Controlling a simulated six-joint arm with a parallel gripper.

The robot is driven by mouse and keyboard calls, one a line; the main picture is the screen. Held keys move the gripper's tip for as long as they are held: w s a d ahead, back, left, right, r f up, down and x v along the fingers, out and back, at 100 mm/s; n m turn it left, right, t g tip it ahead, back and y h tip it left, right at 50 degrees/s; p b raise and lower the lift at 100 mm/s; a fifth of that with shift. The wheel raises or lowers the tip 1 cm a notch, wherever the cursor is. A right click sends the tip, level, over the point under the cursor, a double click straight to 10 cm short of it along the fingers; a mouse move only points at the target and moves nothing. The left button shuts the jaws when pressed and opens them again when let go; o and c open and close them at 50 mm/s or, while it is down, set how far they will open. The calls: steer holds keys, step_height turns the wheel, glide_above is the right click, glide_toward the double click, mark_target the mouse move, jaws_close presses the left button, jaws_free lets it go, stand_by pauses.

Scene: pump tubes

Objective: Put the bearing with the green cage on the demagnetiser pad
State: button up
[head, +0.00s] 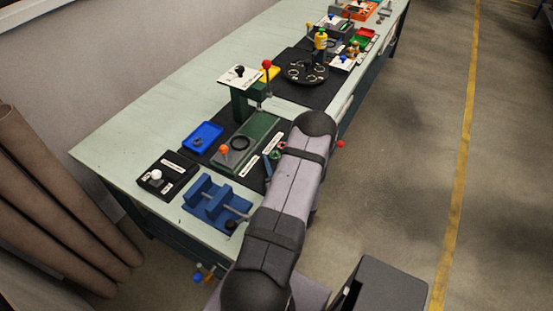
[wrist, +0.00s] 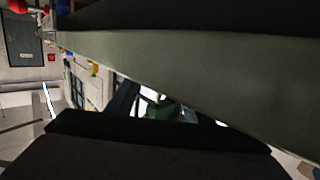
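No bearing can be picked out for certain as the one with the green cage. Several small rings lie on a round black turntable (head: 296,78) in the head view. A small greenish ring-like part (head: 277,153) shows close to my arm, partly hidden. A larger dark ring (head: 240,143) lies on the green press base (head: 258,130). The demagnetiser pad cannot be identified for certain; a black labelled box (head: 178,167) with a white knob stands at the near left. My arm hides my gripper in the head view. Large dark shapes fill the wrist view, and its fingertips cannot be made out.
A blue tray (head: 207,130) and a blue vise-like fixture (head: 205,203) stand on the pale bench (head: 135,135). The green press has a red-knobbed lever (head: 267,64). Several coloured containers and a yellow bottle (head: 320,40) stand farther back. Open floor (head: 410,150) lies right of the bench.

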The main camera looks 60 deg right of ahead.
steer(key=shift+r, duration=0.1)
steer(key=v, duration=0.2)
steer(key=b+v, duration=0.1)
steer(key=f+b+v, duration=0.1)
steer(key=v, duration=0.1)
steer(key=shift+s+a+r, duration=0.15)
steer(key=shift+s+a, duration=0.1)
steer(key=shift+s, duration=0.1)
steer(key=shift+o, duration=0.4)
steer(key=shift+v, duration=0.8)
